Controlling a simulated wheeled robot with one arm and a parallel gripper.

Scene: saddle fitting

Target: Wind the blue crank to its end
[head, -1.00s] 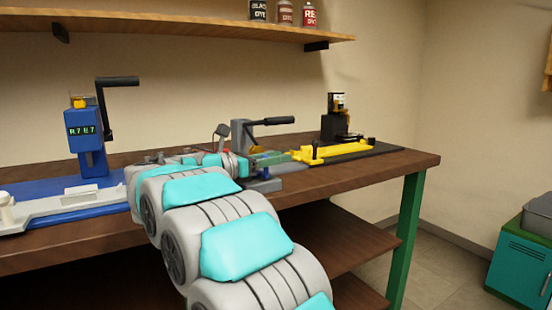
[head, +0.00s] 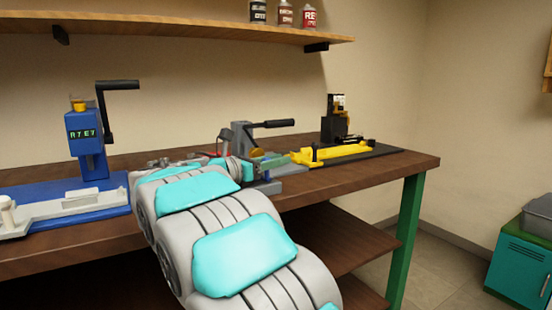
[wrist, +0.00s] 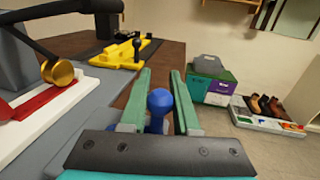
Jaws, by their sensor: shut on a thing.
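The blue crank shows in the wrist view as a round blue knob (wrist: 159,101) on a short blue stem, between my gripper's green fingers. My gripper (wrist: 161,74) is shut on this knob, with the fingertips reaching past it. The rest of the crank is hidden below the gripper's dark palm plate. In the head view my gripper's green fingers (head: 273,162) are at the bench's front edge, beside the grey lever press (head: 242,138).
A blue press (head: 88,140) with a black handle and green display stands at left. A yellow fixture (head: 335,152) and a black press (head: 334,122) stand right of the grey one. The wrist view shows a brass knob (wrist: 62,72) at left.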

